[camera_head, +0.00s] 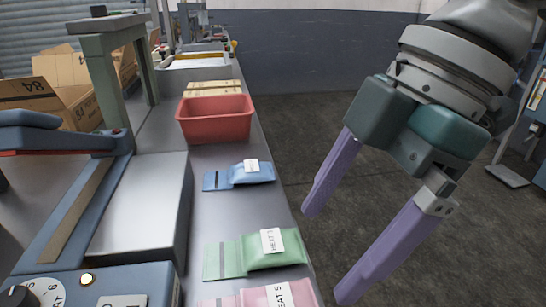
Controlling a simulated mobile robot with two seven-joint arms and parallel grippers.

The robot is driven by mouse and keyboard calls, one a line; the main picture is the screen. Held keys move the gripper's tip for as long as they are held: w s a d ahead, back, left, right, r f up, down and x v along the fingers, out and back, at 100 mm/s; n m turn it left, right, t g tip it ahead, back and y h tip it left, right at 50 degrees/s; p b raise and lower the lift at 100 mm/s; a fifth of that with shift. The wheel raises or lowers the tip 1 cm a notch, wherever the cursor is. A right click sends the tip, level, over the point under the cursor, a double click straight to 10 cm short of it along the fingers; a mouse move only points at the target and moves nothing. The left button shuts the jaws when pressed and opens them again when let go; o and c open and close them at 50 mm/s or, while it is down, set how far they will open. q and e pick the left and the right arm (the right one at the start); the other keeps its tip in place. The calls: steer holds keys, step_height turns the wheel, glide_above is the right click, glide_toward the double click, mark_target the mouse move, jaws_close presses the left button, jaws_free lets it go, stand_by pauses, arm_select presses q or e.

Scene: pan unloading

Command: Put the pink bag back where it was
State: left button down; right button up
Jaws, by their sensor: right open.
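The pink bag (278,296) lies flat on the grey bench at the bottom edge of the head view, partly cut off by the frame. It bears a white label. My right gripper (322,252) is open, with two purple fingers spread wide and nothing between them. It hangs over the floor side of the bench, to the right of the bags and apart from them. My left gripper is not in the view.
A green bag (258,249) and a blue bag (248,173) lie in a row beyond the pink one. A red bin (215,118) stands farther back. A sealing machine (140,205) fills the left. Cardboard boxes (70,85) stand behind it.

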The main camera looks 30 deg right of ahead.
steer(key=s+a+f+m, duration=0.1)
steer(key=a+f+m+t, duration=0.1)
steer(key=a+f, duration=0.1)
steer(key=s+a+f+m+t, duration=0.1)
steer(key=a+m, duration=0.1)
steer(key=shift+s+a+f, duration=0.25)
steer(key=shift+s+f, duration=0.05)
steer(key=shift+f, duration=0.1)
steer(key=s+d+f+m, duration=0.1)
steer(key=m, duration=0.1)
steer(key=s+d+f+m+t+h, duration=0.1)
steer(key=m, duration=0.1)
steer(key=shift+s+d+f+m, duration=0.2)
steer(key=shift+s+d+m, duration=0.1)
steer(key=shift+d+m, duration=0.1)
steer(key=s+d+f+m+h, duration=0.2)
steer(key=s+d+m+h, duration=0.1)
steer(key=s+d+m, duration=0.1)
steer(key=shift+s+d+g, duration=0.35)
steer(key=shift+d+g, duration=0.05)
steer(key=shift+d, duration=0.25)
